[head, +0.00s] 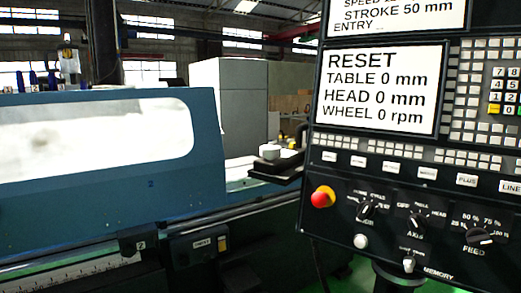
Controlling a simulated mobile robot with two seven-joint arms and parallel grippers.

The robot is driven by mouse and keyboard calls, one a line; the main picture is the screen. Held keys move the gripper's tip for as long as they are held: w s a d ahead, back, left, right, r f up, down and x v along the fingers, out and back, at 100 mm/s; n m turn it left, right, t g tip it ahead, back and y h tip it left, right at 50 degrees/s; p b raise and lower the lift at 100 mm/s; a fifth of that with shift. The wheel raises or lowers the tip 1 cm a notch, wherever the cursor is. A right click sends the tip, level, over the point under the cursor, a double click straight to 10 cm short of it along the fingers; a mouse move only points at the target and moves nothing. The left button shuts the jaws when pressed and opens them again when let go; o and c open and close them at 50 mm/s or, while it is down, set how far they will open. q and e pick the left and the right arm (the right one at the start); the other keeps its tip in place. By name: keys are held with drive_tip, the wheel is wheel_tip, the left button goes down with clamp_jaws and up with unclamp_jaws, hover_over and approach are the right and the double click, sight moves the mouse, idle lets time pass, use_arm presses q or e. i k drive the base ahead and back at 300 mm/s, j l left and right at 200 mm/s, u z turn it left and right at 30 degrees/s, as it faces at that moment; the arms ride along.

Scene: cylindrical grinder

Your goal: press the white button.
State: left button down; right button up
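A round white button (361,241) sits low on the black control panel (330,222), below a rotary knob and to the lower right of a red emergency stop knob (322,197) with a yellow base. Nothing covers the button, and nothing touches it. Whether it is pressed in cannot be told. Neither of my grippers can be made out in the head view.
The panel's screen (380,88) reads RESET, with table, head and wheel at 0. A switch with a pale lever (408,262) and a feed dial (479,236) are near the button. The blue grinder (100,205) fills the left. A dark bracket (275,170) stands beside the panel.

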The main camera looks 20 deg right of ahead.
sight(360, 242)
drive_tip(key=k+l+z, duration=0.15)
drive_tip(key=z, duration=1.65)
